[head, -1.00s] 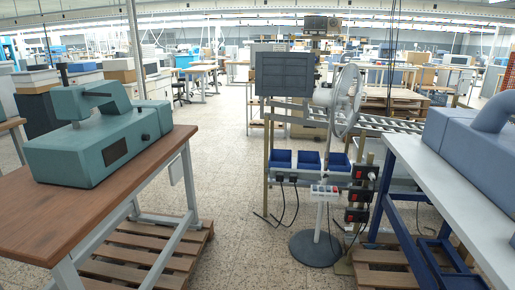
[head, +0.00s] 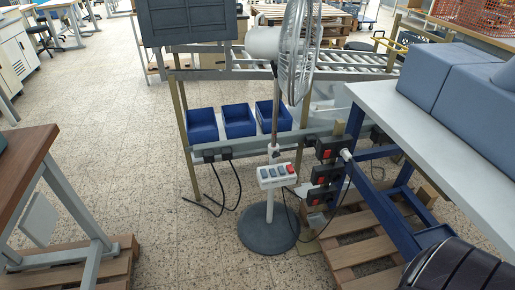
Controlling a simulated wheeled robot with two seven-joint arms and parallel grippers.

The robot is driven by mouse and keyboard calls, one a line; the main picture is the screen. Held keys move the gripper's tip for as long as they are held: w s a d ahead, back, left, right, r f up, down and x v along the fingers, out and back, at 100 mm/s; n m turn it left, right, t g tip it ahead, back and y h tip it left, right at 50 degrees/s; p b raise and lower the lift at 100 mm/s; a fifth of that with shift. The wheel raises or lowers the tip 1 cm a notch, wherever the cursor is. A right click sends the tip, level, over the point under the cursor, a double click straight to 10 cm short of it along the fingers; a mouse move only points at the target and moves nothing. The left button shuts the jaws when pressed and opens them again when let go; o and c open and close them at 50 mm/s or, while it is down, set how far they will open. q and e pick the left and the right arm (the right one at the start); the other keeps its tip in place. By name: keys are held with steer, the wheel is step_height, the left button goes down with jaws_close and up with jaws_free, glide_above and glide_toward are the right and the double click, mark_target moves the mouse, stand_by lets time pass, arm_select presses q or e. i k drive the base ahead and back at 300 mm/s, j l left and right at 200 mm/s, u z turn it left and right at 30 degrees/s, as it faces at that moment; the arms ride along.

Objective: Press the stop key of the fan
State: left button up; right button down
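The standing fan (head: 297,55) is in the middle of the head view, its cage turned to the right. Its pole goes down to a round dark grey base (head: 268,232) on the floor. A white control box (head: 264,183) sits on the pole, with a row of grey-blue keys and one red key (head: 290,169) at its right end. Any labels on the keys are too small to read. Neither of my grippers shows in the view.
Blue bins (head: 239,121) sit on a rack behind the fan. Black socket boxes with red switches (head: 322,175) and cables are close right of the control box. A white-topped table (head: 420,135) and pallet (head: 350,235) bound the right; floor (head: 160,225) is open at left.

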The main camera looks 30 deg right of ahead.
mark_target(291, 169)
steer(key=i+l+z, duration=0.1)
steer(key=i+l, duration=0.35)
steer(key=l, duration=0.15)
steer(key=i+l+z, duration=0.1)
steer(key=i+l, duration=0.35)
steer(key=l, duration=0.1)
